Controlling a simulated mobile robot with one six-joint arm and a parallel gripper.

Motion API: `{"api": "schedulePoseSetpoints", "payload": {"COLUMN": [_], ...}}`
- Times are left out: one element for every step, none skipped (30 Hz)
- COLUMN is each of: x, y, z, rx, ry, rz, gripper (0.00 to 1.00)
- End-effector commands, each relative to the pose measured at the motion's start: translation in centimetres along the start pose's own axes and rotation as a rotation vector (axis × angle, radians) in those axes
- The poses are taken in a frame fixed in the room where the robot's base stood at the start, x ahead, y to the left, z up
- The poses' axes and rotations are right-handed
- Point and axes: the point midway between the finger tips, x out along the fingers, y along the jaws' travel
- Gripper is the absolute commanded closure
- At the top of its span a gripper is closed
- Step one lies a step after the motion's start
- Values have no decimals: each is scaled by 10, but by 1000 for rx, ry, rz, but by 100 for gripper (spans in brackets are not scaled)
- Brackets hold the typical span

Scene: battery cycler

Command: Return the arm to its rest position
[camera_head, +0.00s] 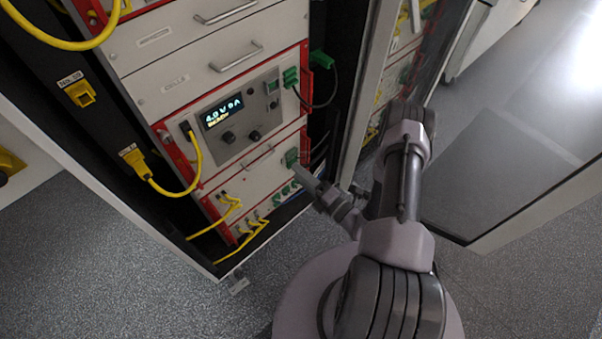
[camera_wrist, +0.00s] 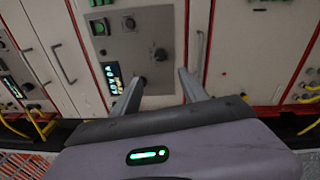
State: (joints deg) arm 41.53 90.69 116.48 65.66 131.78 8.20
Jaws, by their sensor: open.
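My arm (camera_head: 404,180) reaches from my base toward the front of the battery cycler cabinet. My gripper (camera_head: 302,172) is near the lower modules in the head view, beside green connectors. In the wrist view my gripper (camera_wrist: 158,80) shows two fingers spread apart with nothing between them. Behind the fingers is the cycler's control panel (camera_wrist: 150,50) with a lit display (camera_wrist: 113,78) and dark knobs. The display (camera_head: 222,110) also shows in the head view, reading about 4.0 V and 0 A. I cannot tell the exact gap between fingertips and panel.
The cabinet's glass door (camera_head: 530,150) stands open to the right of my arm. Yellow cables (camera_head: 185,185) hang on the left side, and green plugs (camera_head: 321,60) with a dark cable stick out on the right. Grey floor (camera_head: 90,240) is clear at the lower left.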

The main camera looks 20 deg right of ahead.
Motion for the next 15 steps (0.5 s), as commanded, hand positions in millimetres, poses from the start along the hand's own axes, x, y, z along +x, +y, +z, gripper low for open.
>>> {"api": "schedulePoseSetpoints", "payload": {"x": [0, 0, 0, 0, 0, 0, 0, 0, 2, 4, 8, 18, 26, 35, 46], "y": [0, 0, 0, 0, 0, 0, 0, 0, 1, 6, 14, 32, 51, 75, 112], "z": [0, 0, 0, 0, 0, 0, 0, 0, 0, 0, -1, -3, -7, -14, -27], "rx": [0, 0, 0, 0, 0, 0, 0, 0, -4, -14, -35, -82, -132, -197, -305], "ry": [0, 1, 1, 1, 1, 1, 1, 1, 5, 18, 44, 99, 160, 237, 359], "rz": [0, 0, 0, 0, 0, 0, 0, 0, 2, 9, 24, 54, 86, 127, 190], "gripper": [48, 48, 48, 48, 48, 48, 48, 48, 48, 48, 48, 48, 48, 48, 48]}}
